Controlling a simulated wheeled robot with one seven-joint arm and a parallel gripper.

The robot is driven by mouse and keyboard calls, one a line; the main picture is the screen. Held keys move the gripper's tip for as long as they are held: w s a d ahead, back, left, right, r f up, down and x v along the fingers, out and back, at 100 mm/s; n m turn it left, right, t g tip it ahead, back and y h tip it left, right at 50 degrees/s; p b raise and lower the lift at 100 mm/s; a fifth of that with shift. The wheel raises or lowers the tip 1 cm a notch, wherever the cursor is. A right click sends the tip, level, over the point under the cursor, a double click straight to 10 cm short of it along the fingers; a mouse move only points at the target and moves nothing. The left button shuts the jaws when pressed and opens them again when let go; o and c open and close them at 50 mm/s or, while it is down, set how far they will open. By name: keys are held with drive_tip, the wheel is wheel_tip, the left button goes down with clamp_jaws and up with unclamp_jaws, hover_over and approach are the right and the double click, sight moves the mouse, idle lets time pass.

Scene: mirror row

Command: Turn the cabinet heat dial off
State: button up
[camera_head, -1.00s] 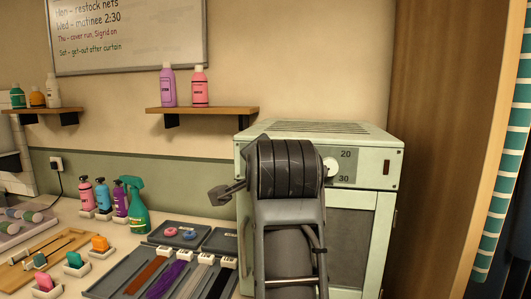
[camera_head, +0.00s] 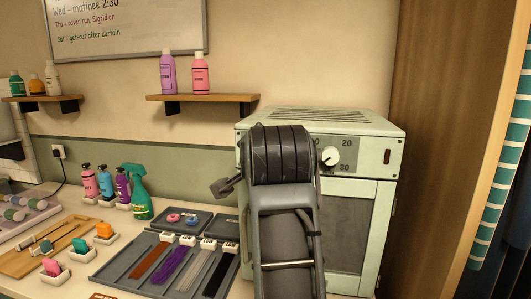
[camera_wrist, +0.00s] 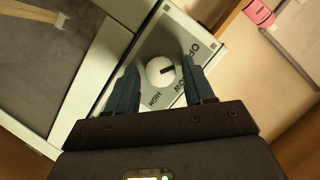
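The pale green cabinet (camera_head: 375,153) stands at the right end of the bench. In the wrist view a white round dial (camera_wrist: 160,71) with a dark pointer mark sits on its panel, beside printed labels that include HIGH. The pointer faces right, toward one finger; the label there is partly covered. My gripper (camera_wrist: 158,74) is open, with one blue finger on each side of the dial; I cannot tell whether they touch it. In the head view my arm hides the gripper and this dial. Another white dial (camera_head: 328,156), marked 20 and 30, shows right of my arm.
A tray of colored strands (camera_head: 130,272) and several bottles (camera_head: 104,182) cover the bench left of the cabinet. A wooden shelf (camera_head: 205,98) with two bottles hangs above. A wooden panel (camera_head: 440,130) stands right of the cabinet.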

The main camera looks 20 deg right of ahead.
drive_tip(key=shift+o, duration=0.5)
drive_tip(key=shift+r, duration=0.1)
drive_tip(key=b+v, duration=0.1)
drive_tip(key=v, duration=0.6)
drive_tip(key=shift+s, duration=0.4)
